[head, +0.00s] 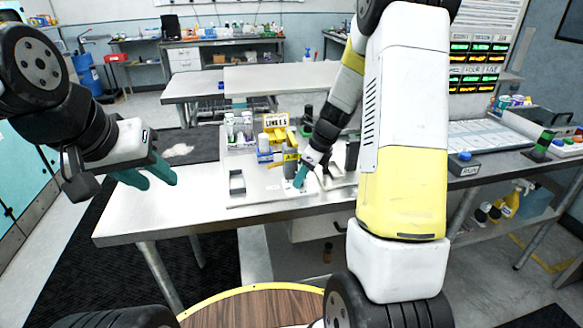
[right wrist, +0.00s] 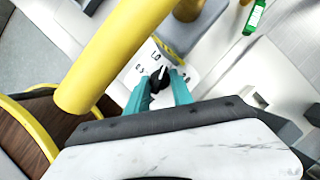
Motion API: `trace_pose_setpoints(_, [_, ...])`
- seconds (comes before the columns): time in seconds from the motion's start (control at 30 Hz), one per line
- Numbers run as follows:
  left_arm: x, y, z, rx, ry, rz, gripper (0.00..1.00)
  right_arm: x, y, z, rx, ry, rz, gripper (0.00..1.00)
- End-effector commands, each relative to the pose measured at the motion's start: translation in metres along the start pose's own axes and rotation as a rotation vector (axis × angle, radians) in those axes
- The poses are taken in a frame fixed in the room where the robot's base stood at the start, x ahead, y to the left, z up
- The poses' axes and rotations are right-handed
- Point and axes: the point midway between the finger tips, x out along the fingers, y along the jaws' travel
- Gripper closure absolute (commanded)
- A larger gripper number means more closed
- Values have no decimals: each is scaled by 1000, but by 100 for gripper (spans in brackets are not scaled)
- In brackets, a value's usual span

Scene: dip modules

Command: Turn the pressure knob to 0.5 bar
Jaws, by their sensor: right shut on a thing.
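The pressure knob (right wrist: 158,78) is small and black with a white pointer mark. It sits on a white dial plate (right wrist: 146,79) with printed numbers; I read 1.0 near the top, and the others are too small to read surely. My right gripper (right wrist: 162,84) is shut on the knob, its teal fingers on either side. The pointer leans up, roughly towards the right of the 1.0; its exact reading is unclear. In the head view my right gripper (head: 313,174) is low over the station board (head: 262,191). My left gripper (head: 148,175) hangs open and empty at the left.
A yellow cylinder (right wrist: 120,50) stands close beside the dial in the right wrist view. The table's front left part (head: 160,215) is clear.

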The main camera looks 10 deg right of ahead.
Motion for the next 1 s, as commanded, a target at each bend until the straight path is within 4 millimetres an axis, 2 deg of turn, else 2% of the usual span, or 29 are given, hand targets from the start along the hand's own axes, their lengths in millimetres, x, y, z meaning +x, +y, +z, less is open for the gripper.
trace_pose_setpoints(0.17, [0,0,0,0,0,0,64,-1,-2,0,2,-1,-6,100])
trace_pose_setpoints(0.2, [0,0,0,0,0,0,64,-1,-2,0,2,-1,-6,65])
trace_pose_setpoints(0.27, [0,0,0,0,0,0,64,-1,-2,0,2,-1,-6,53])
trace_pose_setpoints(0.67, [0,0,0,0,0,0,64,0,-1,0,10,0,-9,52])
trace_pose_setpoints(0.77, [0,0,0,0,0,0,64,0,-1,1,50,0,-27,52])
trace_pose_setpoints(0.97, [0,0,0,0,0,0,64,0,3,1,243,0,-105,52])
trace_pose_setpoints(1.0, [0,0,0,0,0,0,64,-8,2,2,263,-3,-118,52])
